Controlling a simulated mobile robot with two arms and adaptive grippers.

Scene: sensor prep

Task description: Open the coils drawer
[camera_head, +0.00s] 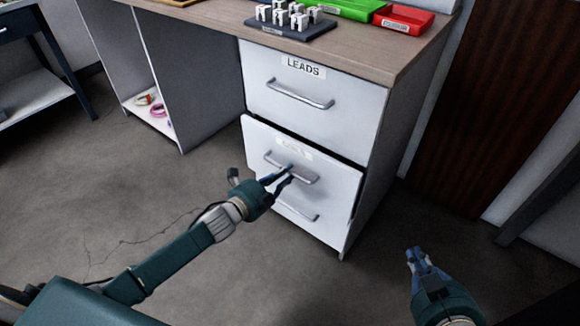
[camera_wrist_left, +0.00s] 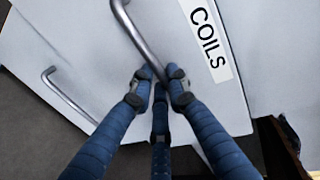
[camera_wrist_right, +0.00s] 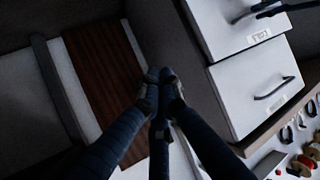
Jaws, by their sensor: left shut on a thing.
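The coils drawer (camera_head: 335,189) is the middle drawer of a white cabinet. It stands slightly out, with a dark gap along its top and right edge. Its label, blurred in the head view, reads COILS in the left wrist view (camera_wrist_left: 207,38). My left gripper (camera_head: 280,178) is shut on the drawer's grey bar handle (camera_head: 305,177); its fingers sit around the handle (camera_wrist_left: 136,32) in the left wrist view. My right gripper (camera_head: 414,256) is away from the cabinet, over the floor at right, with its fingertips (camera_wrist_right: 160,82) together and empty.
The LEADS drawer (camera_head: 315,105) above is closed. A lower drawer handle (camera_head: 297,212) shows below. The worktop (camera_head: 370,48) holds a dark tray of white blocks (camera_head: 290,20), a green bin (camera_head: 350,8) and a red bin (camera_head: 403,20). Floor (camera_head: 200,140) in front is clear.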

